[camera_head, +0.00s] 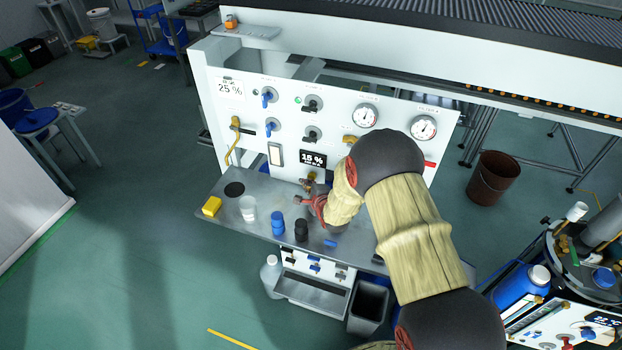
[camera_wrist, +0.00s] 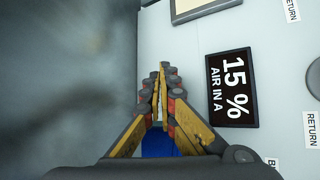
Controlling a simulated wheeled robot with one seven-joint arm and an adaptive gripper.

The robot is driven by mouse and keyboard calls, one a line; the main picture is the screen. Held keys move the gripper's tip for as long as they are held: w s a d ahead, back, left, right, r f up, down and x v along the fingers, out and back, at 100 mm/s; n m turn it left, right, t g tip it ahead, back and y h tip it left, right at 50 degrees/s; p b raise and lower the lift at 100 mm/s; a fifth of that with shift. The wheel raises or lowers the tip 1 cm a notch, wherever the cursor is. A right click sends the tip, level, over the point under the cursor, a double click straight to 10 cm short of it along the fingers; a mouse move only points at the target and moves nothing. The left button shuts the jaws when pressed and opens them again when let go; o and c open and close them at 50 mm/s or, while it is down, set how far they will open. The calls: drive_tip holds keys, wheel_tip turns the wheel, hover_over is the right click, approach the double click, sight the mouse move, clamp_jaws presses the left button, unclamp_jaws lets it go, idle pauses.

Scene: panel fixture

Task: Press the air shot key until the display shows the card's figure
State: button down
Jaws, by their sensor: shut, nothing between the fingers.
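The display (camera_head: 312,159) on the white panel reads 15 %; in the wrist view (camera_wrist: 231,88) it reads "15 % AIR IN A". The card (camera_head: 230,88) at the panel's upper left shows 25 %. My gripper (camera_head: 308,186) is in front of the panel just below the display. In the wrist view my gripper (camera_wrist: 161,80) has its fingertips together with nothing between them, beside the display. I cannot tell whether the tips touch the panel. I cannot make out the air shot key; my gripper may hide it.
Knobs, a yellow hose (camera_head: 233,145) and gauges (camera_head: 366,116) stick out from the panel. My arm covers its lower right.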

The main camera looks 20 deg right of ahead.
drive_tip(key=shift+s+a, duration=0.15)
drive_tip(key=shift+s, duration=0.05)
drive_tip(key=shift+s+a, duration=0.1)
drive_tip(key=shift+s+a, duration=0.7)
drive_tip(key=shift+s, duration=0.3)
drive_tip(key=shift+s+a, duration=0.7)
drive_tip(key=shift+s, duration=0.3)
